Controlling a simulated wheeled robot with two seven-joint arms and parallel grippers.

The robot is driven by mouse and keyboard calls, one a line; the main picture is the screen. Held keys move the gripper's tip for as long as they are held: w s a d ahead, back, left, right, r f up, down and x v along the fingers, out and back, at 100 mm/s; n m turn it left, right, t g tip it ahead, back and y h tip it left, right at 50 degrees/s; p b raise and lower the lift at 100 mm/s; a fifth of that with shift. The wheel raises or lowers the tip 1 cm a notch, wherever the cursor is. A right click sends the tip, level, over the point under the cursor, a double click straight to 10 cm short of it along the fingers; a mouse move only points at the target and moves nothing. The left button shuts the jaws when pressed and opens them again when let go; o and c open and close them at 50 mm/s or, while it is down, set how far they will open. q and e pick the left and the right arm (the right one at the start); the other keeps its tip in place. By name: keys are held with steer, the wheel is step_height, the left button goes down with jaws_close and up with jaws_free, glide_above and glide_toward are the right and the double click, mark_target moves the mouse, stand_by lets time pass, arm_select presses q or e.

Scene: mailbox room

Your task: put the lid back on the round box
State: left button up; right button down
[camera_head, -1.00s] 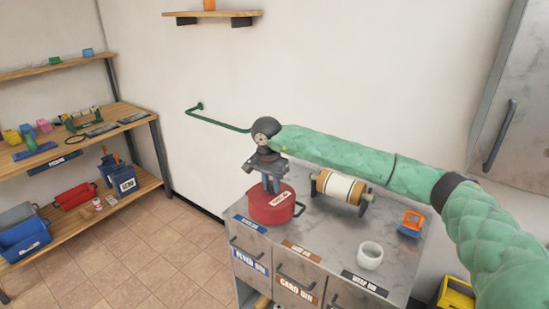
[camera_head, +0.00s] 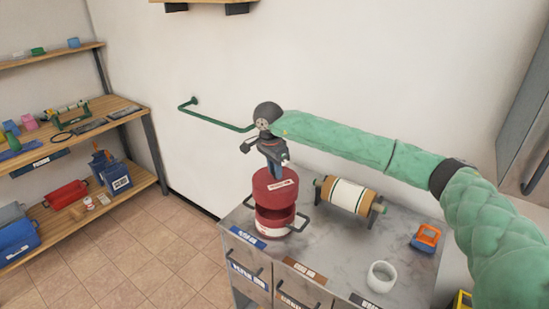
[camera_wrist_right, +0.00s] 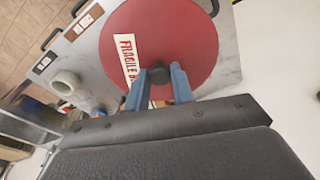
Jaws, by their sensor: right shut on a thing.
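The red round lid (camera_head: 275,190) is held above the red round box (camera_head: 274,228). A dark gap shows between them, and the lid hides part of the box's opening. The box stands on the grey cabinet top and has a dark side handle. My right gripper (camera_head: 273,160) points down and is shut on the lid's dark knob. In the right wrist view, the blue fingers (camera_wrist_right: 158,82) of the gripper pinch the knob, and the lid (camera_wrist_right: 190,40) bears a white label with red letters. My left gripper is not in view.
The cabinet top (camera_head: 330,262) also holds a roller with cream paper (camera_head: 347,196), a white ring (camera_head: 381,277) and an orange and blue item (camera_head: 426,238). A green wall rail (camera_head: 215,119) runs behind my gripper. Shelves (camera_head: 90,125) stand at the left.

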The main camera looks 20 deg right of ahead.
mark_target(275, 182)
steer(key=shift+w+d+f, duration=0.3)
steer(key=shift+w+f, duration=0.1)
steer(key=shift+w, duration=0.35)
steer(key=shift+s+a, duration=0.2)
steer(key=shift+s, duration=0.25)
steer(key=shift+s+f, duration=0.1)
steer(key=shift+f, duration=0.15)
steer(key=f, duration=0.2)
steer(key=shift+w+d+f, duration=0.1)
steer(key=shift+w+f, duration=0.3)
steer(key=shift+f, duration=0.25)
steer(key=shift+s+f+b, duration=0.15)
steer(key=shift+s+b, duration=0.1)
steer(key=shift+b, duration=0.1)
steer(key=shift+w+f+b, duration=0.15)
steer(key=shift+f+b, duration=0.25)
steer(key=shift+f, duration=0.25)
arm_select(q)
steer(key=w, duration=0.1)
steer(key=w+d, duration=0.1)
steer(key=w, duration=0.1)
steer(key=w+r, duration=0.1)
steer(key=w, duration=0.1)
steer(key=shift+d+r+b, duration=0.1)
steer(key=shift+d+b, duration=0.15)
steer(key=shift+b, duration=0.05)
arm_select(e)
steer(key=shift+f, duration=0.1)
